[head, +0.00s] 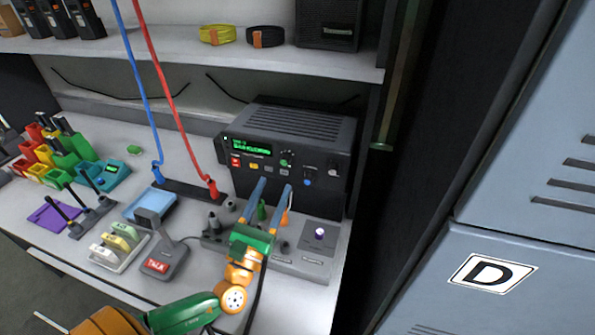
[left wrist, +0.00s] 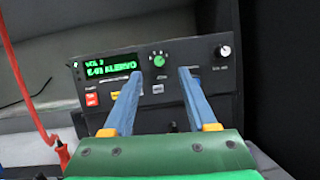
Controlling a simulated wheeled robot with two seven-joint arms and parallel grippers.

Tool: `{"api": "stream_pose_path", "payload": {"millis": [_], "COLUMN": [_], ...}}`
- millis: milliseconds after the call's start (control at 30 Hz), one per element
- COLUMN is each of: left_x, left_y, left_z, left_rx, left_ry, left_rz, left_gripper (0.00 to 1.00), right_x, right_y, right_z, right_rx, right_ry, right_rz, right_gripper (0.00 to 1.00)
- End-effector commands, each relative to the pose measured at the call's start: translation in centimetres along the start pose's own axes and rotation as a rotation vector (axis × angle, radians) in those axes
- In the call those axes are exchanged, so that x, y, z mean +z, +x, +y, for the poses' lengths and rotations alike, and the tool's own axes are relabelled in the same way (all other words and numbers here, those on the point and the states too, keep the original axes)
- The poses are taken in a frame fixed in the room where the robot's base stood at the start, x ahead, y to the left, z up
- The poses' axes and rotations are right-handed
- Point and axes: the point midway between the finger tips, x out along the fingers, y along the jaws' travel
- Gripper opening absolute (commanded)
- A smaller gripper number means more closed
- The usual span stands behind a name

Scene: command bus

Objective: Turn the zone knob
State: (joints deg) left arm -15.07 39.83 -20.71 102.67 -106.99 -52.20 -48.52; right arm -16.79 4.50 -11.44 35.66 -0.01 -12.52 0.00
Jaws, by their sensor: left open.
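The black radio unit (head: 300,127) stands at the back of the desk, with a lit green display and a row of controls on its front. A round green-faced knob (left wrist: 159,61) with marks around it sits right of the display; it also shows in the head view (head: 286,158). I cannot read which control is labelled zone. My left gripper (head: 274,184) is open in front of the radio, its blue fingers pointing at the panel. In the left wrist view the knob appears between the fingertips, with nothing held. My right gripper is not in view.
A second, pale-ringed knob (left wrist: 225,51) is on the radio's right. A red cord (head: 170,85) and a blue cord (head: 137,80) hang left of the radio. A talk pedestal (head: 163,259) and a small-control console (head: 319,260) are on the desk. A grey locker (head: 520,220) stands right.

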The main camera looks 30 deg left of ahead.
Motion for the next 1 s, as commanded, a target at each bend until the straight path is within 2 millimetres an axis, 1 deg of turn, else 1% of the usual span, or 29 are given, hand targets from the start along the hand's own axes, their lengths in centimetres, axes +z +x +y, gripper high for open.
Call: {"api": "stream_pose_path", "payload": {"millis": [33,100,167,267,300,400,500,600,800,833,867,900,967,1000], "left_x": [-1.1,-1.4,-1.3,-0.8,-0.7,-0.7,-0.9,-1.1,-1.2,-1.2,-1.2,-1.2,-1.2,-1.2], "left_y": [-0.5,-0.6,-0.1,1.7,2.6,4.7,6.0,6.6,6.6,6.6,6.6,6.6,6.6,6.6], "left_z": [-0.1,-0.1,-0.1,0.0,0.0,0.0,-0.1,-0.1,-0.1,-0.1,-0.1,-0.1,-0.1,-0.1], "left_rx": [0.000,0.000,0.000,0.002,0.002,0.002,0.001,0.001,0.000,0.000,0.000,0.000,0.000,0.000], "left_ry": [0.001,0.000,0.000,-0.001,-0.001,-0.001,-0.002,-0.003,-0.004,-0.004,-0.004,-0.004,-0.004,-0.004], "left_rz": [0.000,-0.001,-0.002,-0.004,-0.004,-0.003,-0.001,0.000,0.001,0.001,0.001,0.001,0.001,0.001], "left_gripper": [0.58,0.58,0.58,0.58,0.58,0.58,0.58,0.58,0.58,0.52,0.44,0.33,0.17,0.06], "right_x": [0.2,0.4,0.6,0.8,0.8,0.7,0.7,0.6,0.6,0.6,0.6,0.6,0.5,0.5], "right_y": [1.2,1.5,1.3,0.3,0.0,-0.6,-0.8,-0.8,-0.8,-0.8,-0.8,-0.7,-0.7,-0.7], "right_z": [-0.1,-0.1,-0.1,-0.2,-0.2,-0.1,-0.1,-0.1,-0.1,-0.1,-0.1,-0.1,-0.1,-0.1], "right_rx": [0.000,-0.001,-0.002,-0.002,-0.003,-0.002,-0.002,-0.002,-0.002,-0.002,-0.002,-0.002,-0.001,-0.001], "right_ry": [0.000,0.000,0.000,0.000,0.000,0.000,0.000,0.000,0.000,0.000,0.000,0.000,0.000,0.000], "right_rz": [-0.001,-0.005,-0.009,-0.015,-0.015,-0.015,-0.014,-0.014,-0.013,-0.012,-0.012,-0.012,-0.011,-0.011], "right_gripper": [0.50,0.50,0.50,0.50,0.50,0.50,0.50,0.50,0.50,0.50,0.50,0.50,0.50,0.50]}}
